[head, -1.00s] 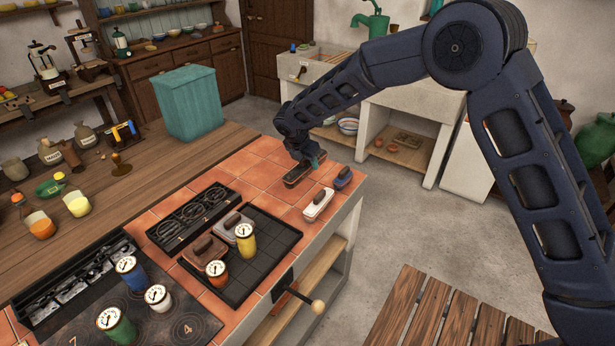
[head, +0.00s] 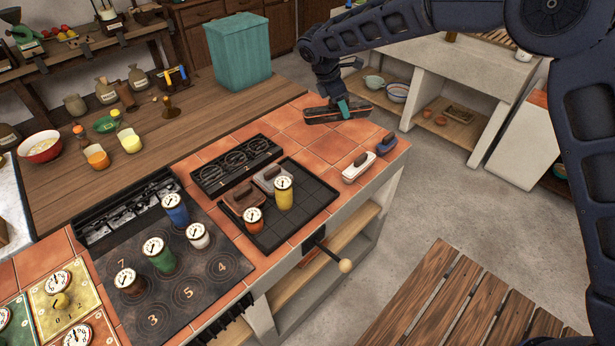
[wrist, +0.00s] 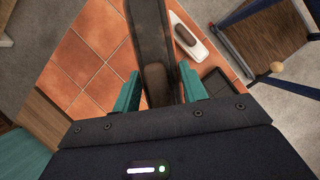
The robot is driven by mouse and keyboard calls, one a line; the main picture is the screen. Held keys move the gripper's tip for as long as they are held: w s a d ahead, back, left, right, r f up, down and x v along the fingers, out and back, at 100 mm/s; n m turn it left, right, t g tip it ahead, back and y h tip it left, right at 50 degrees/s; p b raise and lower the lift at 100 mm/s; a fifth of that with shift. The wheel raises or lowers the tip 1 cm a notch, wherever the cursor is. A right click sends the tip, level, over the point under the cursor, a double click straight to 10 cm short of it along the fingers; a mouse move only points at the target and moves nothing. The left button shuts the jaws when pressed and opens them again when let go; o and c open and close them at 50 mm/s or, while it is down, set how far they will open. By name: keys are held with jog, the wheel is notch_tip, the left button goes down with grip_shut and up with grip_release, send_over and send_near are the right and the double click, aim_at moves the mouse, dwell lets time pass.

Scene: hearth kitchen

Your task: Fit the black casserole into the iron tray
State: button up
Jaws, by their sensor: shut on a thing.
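The black casserole (head: 322,117) is a long, narrow, dark dish with a reddish edge. My gripper (head: 338,102) is shut on it and holds it over the far end of the tiled counter. In the wrist view the casserole (wrist: 150,30) runs lengthwise between the teal fingers (wrist: 160,90), which close on its brown handle. The iron tray (head: 316,205) is black with a grid floor, lying on the counter nearer the camera. A brown casserole, a grey casserole (head: 268,181), an orange gauge canister (head: 253,222) and a yellow gauge canister (head: 284,192) occupy its left part; its right part is bare.
A black trivet rack (head: 236,166) lies behind the tray. Several gauge canisters stand on the hob (head: 180,270) at left.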

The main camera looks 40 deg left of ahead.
jog(key=s+r+m+g+h, duration=0.15)
jog(key=s+m+g, duration=0.25)
jog(key=s+m, duration=0.9)
jog(key=shift+n+h, duration=0.35)
jog(key=shift+n, duration=0.25)
jog(key=f, duration=1.3)
jog(key=s+f, duration=0.1)
jog(key=f, duration=0.6)
jog(key=shift+a+f, duration=0.15)
jog(key=shift+a, duration=0.2)
jog(key=shift+f, duration=0.15)
jog(key=o, duration=1.3)
jog(key=shift+c, duration=0.2)
jog(key=v, duration=1.2)
